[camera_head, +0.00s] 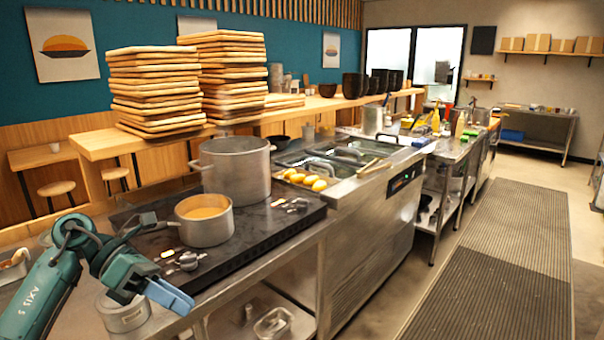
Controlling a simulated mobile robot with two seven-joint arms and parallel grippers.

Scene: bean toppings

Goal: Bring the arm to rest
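My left arm comes in at the lower left. Its teal gripper with light blue fingers (170,296) points right and down, in front of the hob's front edge and above a small metal container (123,312). No object shows between the fingers, but from this side I cannot tell whether they are apart. My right gripper is out of view.
A small pot of orange-brown contents (205,226) and a large steel pot (236,175) stand on the black hob (262,229). Yellow items (305,180) lie on the steel counter behind. Stacked wooden trays (155,92) stand on the shelf. The matted aisle (490,265) is clear.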

